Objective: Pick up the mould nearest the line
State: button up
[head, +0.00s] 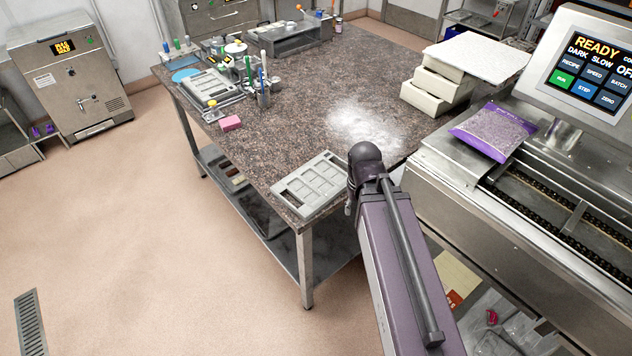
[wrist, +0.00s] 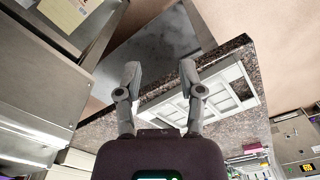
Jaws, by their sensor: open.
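The mould nearest the line is a pale grey rectangular tray with several shallow cavities (head: 314,182). It lies flat on the near corner of the speckled stone table (head: 300,125), close to its edge. In the wrist view this mould (wrist: 224,98) shows beyond my gripper (wrist: 159,74), mostly on the right finger's side. My gripper is open and empty, its two fingers apart. Whether a finger touches the mould cannot be told. In the head view my arm hides the gripper and covers the mould's right end. A second grey mould (head: 209,89) lies at the table's far left.
The steel line (head: 573,207) with its chain conveyor and lit screen stands close on the right. A purple bag (head: 492,131) rests on it. Stacked white boxes (head: 432,92), white powder (head: 362,131) and a pink block (head: 230,123) are on the table. The floor at left is clear.

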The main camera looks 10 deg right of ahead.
jog(key=w+a+r+n+p, duration=0.2)
jog(key=w+a+n, duration=0.2)
jog(key=w+a, duration=0.45)
jog(key=n, duration=0.4)
send_over(287, 201)
jog(key=shift+r+p, duration=0.4)
notch_tip(287, 201, down, 9)
jog(key=b, duration=0.8)
jog(key=shift+r+b, duration=0.2)
jog(key=shift+b, duration=0.15)
jog(key=shift+f+b, duration=2.6)
grip_shut()
